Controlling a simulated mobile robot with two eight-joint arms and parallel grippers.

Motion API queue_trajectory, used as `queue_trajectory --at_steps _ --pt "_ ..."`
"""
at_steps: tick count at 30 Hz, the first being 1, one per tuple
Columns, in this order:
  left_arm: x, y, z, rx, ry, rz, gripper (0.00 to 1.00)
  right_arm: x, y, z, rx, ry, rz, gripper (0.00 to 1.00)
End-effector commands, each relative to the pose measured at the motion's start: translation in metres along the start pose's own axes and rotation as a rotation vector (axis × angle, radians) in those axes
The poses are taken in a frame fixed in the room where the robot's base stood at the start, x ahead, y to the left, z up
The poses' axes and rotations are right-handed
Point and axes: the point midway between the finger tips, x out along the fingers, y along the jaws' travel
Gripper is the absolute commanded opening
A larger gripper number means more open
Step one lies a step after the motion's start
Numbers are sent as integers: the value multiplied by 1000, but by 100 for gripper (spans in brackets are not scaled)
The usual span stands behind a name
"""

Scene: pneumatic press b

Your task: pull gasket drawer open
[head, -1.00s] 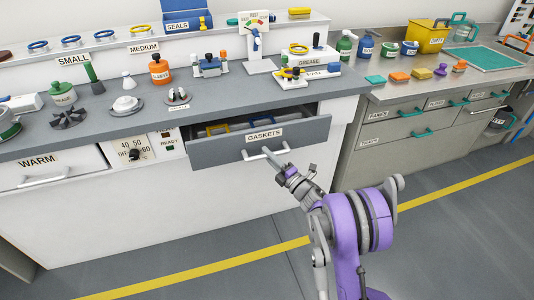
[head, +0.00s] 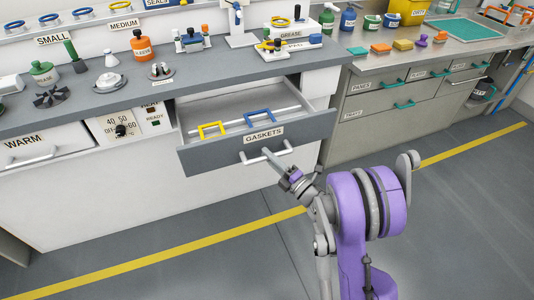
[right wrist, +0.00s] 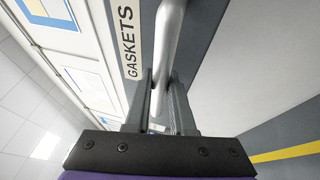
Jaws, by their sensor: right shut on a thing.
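The gasket drawer (head: 258,144) has a grey front labelled GASKETS and stands pulled out from under the grey counter. A yellow frame (head: 211,129) and a blue frame (head: 258,116) show inside it. Its pale bar handle (head: 252,160) also shows in the right wrist view (right wrist: 167,45), running between the fingers. My right gripper (head: 272,149) is shut on this handle; in the right wrist view its fingers (right wrist: 160,105) lie on either side of the bar. The left gripper is not in view.
The WARM drawer (head: 45,143) and a dial panel (head: 125,125) are left of the open drawer. A steel cabinet (head: 400,95) with teal handles stands to the right. The counter (head: 205,70) holds bottles and fittings. The floor in front is clear.

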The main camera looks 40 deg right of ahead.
Motion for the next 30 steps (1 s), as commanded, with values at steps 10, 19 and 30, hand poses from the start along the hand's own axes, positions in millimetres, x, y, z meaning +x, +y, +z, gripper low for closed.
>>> queue_trajectory --at_steps 10,19,30 --pt "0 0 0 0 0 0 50 0 0 0 0 -1 0 29" --pt "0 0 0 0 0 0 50 0 0 0 0 0 0 52" --pt "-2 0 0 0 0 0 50 -32 0 1 -2 -4 0 52"
